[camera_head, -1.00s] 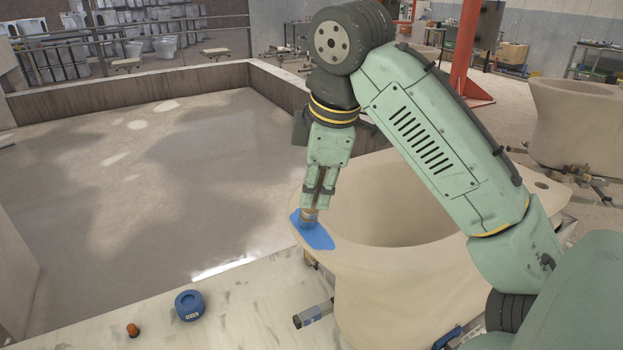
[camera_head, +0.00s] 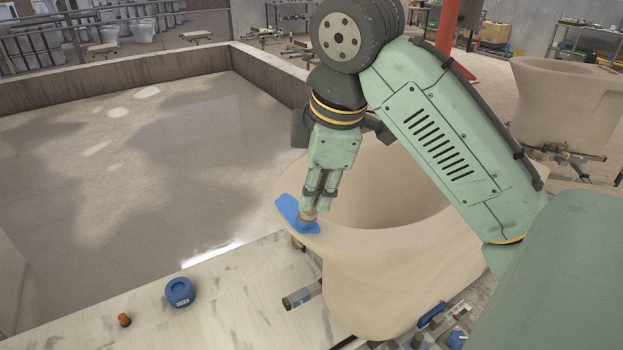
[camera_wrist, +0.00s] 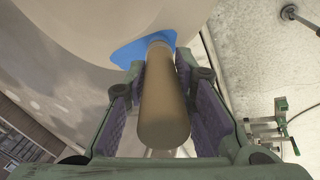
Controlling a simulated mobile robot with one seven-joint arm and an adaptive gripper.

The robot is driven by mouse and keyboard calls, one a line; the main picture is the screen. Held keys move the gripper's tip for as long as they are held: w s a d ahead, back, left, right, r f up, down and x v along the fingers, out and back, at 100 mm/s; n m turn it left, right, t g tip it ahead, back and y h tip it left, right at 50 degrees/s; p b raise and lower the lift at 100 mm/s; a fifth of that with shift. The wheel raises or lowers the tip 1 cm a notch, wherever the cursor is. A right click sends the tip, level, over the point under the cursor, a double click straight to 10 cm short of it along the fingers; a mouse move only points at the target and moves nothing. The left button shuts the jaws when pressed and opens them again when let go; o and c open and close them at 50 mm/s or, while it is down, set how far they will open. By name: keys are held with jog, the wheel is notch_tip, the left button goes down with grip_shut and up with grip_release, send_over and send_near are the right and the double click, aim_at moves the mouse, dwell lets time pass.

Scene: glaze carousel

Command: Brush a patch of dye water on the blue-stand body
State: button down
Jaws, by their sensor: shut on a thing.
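The beige clay body (camera_head: 390,270) stands at the middle right in the head view, with a blue piece (camera_head: 432,315) low beside it. A wet blue dye patch (camera_head: 291,213) lies on its near-left rim. My gripper (camera_head: 318,204) points down over that rim, shut on a brush with a thick brown handle (camera_wrist: 165,108). The brush's lower end (camera_head: 307,220) is at the patch's right part; its bristles are hidden, so contact is hard to tell. The wrist view shows the blue patch (camera_wrist: 134,48) around the brush's far end.
A round blue pot (camera_head: 180,292) and a small orange-brown piece (camera_head: 124,320) sit on the pale ledge (camera_head: 225,310) at the lower left. A walled basin (camera_head: 130,165) lies behind it. Another beige body (camera_head: 560,105) stands at the far right.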

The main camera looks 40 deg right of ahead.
jog(key=shift+s+f, duration=0.1)
jog(key=shift+r, duration=4.6)
